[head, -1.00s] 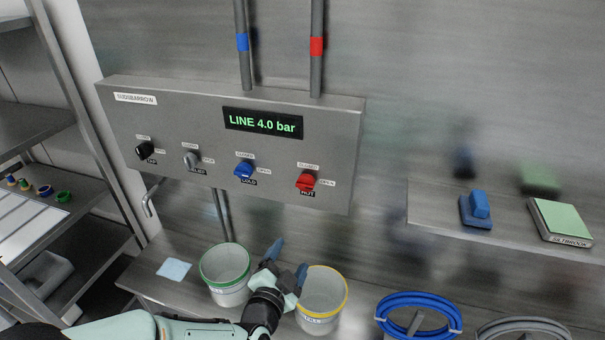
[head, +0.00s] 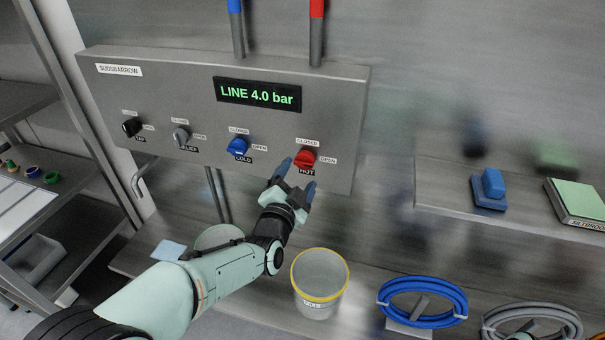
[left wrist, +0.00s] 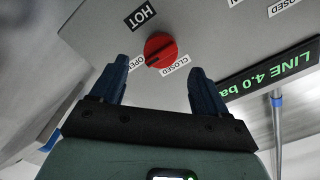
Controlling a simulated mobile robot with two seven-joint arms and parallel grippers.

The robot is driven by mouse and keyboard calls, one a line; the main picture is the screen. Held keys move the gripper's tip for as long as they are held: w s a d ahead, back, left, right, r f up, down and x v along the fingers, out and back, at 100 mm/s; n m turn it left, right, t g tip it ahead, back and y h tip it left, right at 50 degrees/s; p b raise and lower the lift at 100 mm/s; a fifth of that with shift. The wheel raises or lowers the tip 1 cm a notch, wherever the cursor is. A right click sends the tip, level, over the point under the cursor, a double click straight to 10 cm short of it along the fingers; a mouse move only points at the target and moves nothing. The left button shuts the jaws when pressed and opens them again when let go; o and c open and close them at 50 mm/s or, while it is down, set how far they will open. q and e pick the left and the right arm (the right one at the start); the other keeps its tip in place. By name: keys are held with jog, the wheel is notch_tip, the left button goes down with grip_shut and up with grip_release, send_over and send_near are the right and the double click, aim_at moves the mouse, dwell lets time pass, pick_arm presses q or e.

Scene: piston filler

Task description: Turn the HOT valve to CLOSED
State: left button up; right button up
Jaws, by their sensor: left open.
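The HOT valve is a red knob (head: 305,157) at the right end of the grey panel (head: 200,90). A CLOSED label is above it, an OPEN label to its right and a HOT label below. In the left wrist view the red knob (left wrist: 160,49) shows between and beyond my fingers, its dark mark toward OPEN. My left gripper (head: 296,177) is open and empty, just below and in front of the knob, apart from it. Its blue fingers (left wrist: 160,68) stand either side of the knob in the wrist view. My right gripper is not in view.
Blue COLD (head: 238,147), grey (head: 181,136) and black (head: 131,127) knobs sit left of HOT. The display (head: 258,95) reads LINE 4.0 bar. A yellow-rimmed bucket (head: 319,285) and a blue hose coil (head: 422,302) are below. A shelf (head: 440,207) is at right.

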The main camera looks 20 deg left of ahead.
aim_at(305, 163)
pick_arm(q)
jog(key=shift+w, duration=2.35)
jog(key=c, duration=1)
